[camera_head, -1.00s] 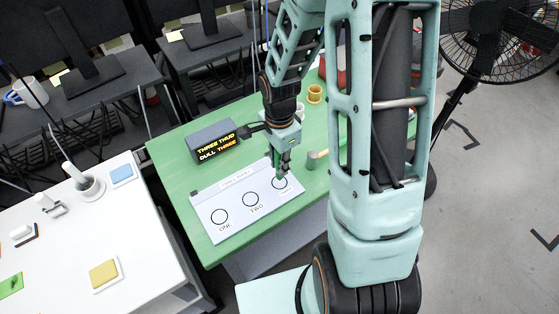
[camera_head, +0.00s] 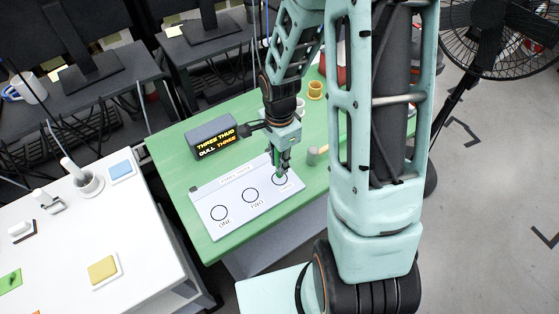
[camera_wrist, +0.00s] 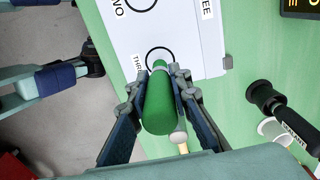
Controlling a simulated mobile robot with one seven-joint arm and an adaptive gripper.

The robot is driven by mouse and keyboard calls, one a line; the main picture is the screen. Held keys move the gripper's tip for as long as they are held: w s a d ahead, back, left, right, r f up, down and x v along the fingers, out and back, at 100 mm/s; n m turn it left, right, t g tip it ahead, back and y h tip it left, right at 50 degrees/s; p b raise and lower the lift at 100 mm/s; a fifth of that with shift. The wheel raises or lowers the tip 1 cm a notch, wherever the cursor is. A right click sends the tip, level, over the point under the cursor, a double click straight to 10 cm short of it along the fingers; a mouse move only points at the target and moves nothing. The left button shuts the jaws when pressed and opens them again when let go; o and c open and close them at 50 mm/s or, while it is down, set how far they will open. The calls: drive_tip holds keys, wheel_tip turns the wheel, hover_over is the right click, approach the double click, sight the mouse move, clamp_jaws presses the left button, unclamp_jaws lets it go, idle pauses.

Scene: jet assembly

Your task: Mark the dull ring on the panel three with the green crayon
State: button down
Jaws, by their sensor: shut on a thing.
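A white board (camera_head: 238,207) lies on the green table with three black rings labelled ONE, TWO and THREE. My gripper (camera_head: 281,166) is above ring three (camera_head: 280,180) at the board's right. In the wrist view, my gripper (camera_wrist: 166,105) is shut on the green crayon (camera_wrist: 160,107), which points at the board. The crayon's tip lies over the inside of ring three (camera_wrist: 150,53), near its lower edge. I cannot tell whether the tip touches the surface. No green mark is visible, though the crayon and fingers hide part of the ring.
A grey display box (camera_head: 214,137) reads "THREE THUD" and "DULL THREE" behind the board. A small grey-topped cylinder (camera_head: 312,155) stands right of the board. A yellow cup (camera_head: 315,90) is farther back. A white table (camera_head: 60,235) with several items stands at left.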

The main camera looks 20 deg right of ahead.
drive_tip(key=shift+f+b, duration=0.55)
drive_tip(key=shift+b, duration=0.05)
idle(1.6)
drive_tip(key=shift+r, duration=0.1)
drive_tip(key=shift+r+p, duration=2.4)
drive_tip(key=shift+r, duration=1.1)
